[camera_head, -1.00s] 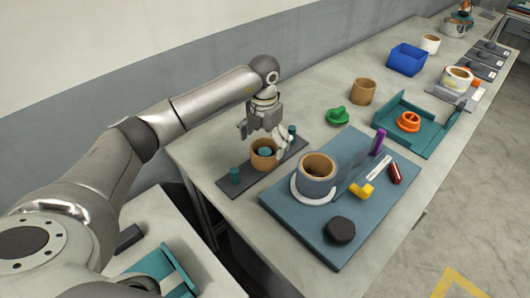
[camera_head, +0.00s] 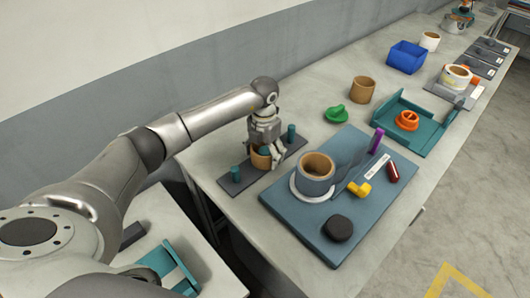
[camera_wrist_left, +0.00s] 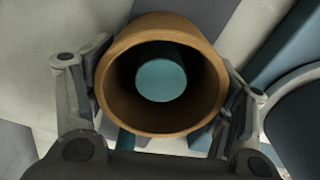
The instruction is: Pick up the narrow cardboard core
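The narrow cardboard core (camera_head: 261,161) is a tan ring standing around the middle teal peg of a dark rack (camera_head: 236,187). In the left wrist view the core (camera_wrist_left: 112,80) fills the middle, with the round teal peg top (camera_wrist_left: 161,80) inside it. My left gripper (camera_head: 264,150) is down over the core, with one finger on each side of it. In the left wrist view the fingers (camera_wrist_left: 163,95) are spread wide and lie close to the core's wall; I cannot tell whether they touch it. My right gripper is out of view.
Two free teal pegs (camera_head: 235,174) (camera_head: 291,132) flank the core. A blue-grey mat (camera_head: 285,203) to the right carries a dark-wrapped wider core (camera_head: 315,172), a black puck (camera_head: 338,229) and small parts. A green piece (camera_head: 336,114) and a tan core (camera_head: 362,90) stand behind.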

